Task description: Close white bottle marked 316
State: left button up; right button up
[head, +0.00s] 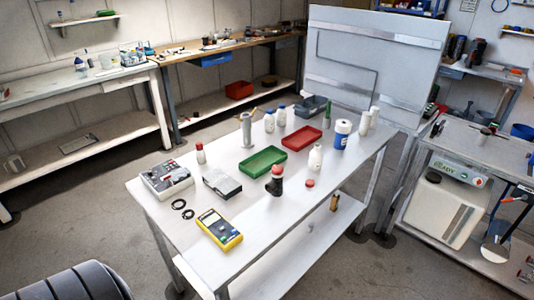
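Several white bottles stand upright on the middle table, and no number 316 can be read on any of them. One white bottle (316,158) near the right edge shows a pale top with no coloured cap. A small round red piece that looks like a cap (309,183) lies on the table just in front of it. A small white bottle with a red top (200,154) stands at the left. Two white bottles with blue caps (269,122) stand at the back, and two taller white ones (364,123) stand at the right rear. Neither of my grippers is in view.
The table (270,240) also holds a green tray (262,161), a red tray (301,138), a black object with a red top (275,182), a yellow multimeter (219,229) and a blue-and-white canister (341,134). A large panel (375,60) stands behind. The table's front right is clear.

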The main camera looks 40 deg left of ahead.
aim_at(315, 162)
jog(key=i+l+u, duration=0.2)
jog(key=u, duration=0.3)
jog(key=i+l+u, duration=0.25)
jog(key=u, duration=0.25)
jog(key=i+l+u, duration=0.15)
jog(key=l+u, duration=0.2)
jog(key=u, duration=0.15)
jog(key=i+l+u, duration=0.1)
jog(key=l+u, duration=0.4)
jog(key=j, duration=0.1)
